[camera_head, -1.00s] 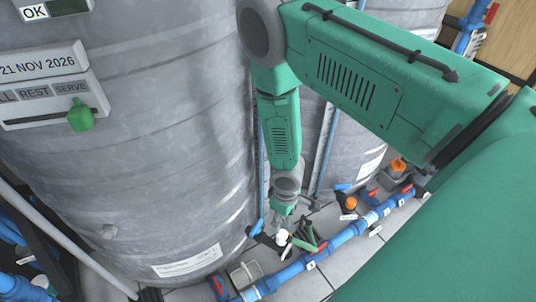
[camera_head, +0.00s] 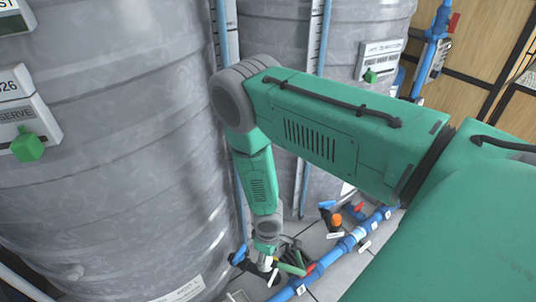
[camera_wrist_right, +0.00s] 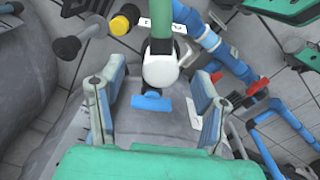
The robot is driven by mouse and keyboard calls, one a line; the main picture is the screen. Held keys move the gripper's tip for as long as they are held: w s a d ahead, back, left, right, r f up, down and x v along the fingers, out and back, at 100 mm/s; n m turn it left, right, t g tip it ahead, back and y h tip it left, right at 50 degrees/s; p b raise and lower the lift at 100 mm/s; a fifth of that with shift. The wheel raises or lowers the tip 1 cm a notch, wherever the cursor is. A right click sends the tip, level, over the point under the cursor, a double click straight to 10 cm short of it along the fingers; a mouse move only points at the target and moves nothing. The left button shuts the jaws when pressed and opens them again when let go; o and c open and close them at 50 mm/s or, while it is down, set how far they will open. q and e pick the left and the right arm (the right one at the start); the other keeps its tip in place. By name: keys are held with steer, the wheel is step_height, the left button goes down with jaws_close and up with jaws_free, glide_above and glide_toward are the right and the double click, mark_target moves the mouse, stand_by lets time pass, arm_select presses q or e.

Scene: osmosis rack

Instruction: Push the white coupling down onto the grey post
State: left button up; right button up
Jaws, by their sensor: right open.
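The white coupling (camera_wrist_right: 161,66) shows in the right wrist view at the end of a green pipe (camera_wrist_right: 162,22). It is small in the head view (camera_head: 265,263), at the foot of the big grey tank. My right gripper (camera_wrist_right: 158,80) is open, with one finger on each side of the coupling and visible gaps between. In the head view my right gripper (camera_head: 265,250) reaches down at the coupling. I cannot make out the grey post clearly; the coupling and gripper may hide it. My left gripper is not in view.
A blue handle (camera_wrist_right: 152,102) lies just below the coupling in the right wrist view. A blue pipe (camera_head: 345,243) with valves runs along the tiled floor. A yellow-capped fitting (camera_wrist_right: 121,26) is at upper left. Large grey tanks (camera_head: 110,150) stand close by.

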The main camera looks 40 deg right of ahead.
mark_target(267, 262)
steer(key=shift+a, duration=0.25)
steer(key=shift+w+a+f+b, duration=0.1)
steer(key=shift+f+b, duration=0.2)
step_height(267, 262, down, 4)
steer(key=shift+w+r+b, duration=0.1)
steer(key=shift+b, duration=0.95)
steer(key=shift+d+f, duration=0.2)
steer(key=shift+f, duration=0.15)
steer(key=shift+d, duration=0.1)
steer(key=shift+r, duration=0.1)
steer(key=shift+c, duration=0.4)
steer(key=c, duration=1.1)
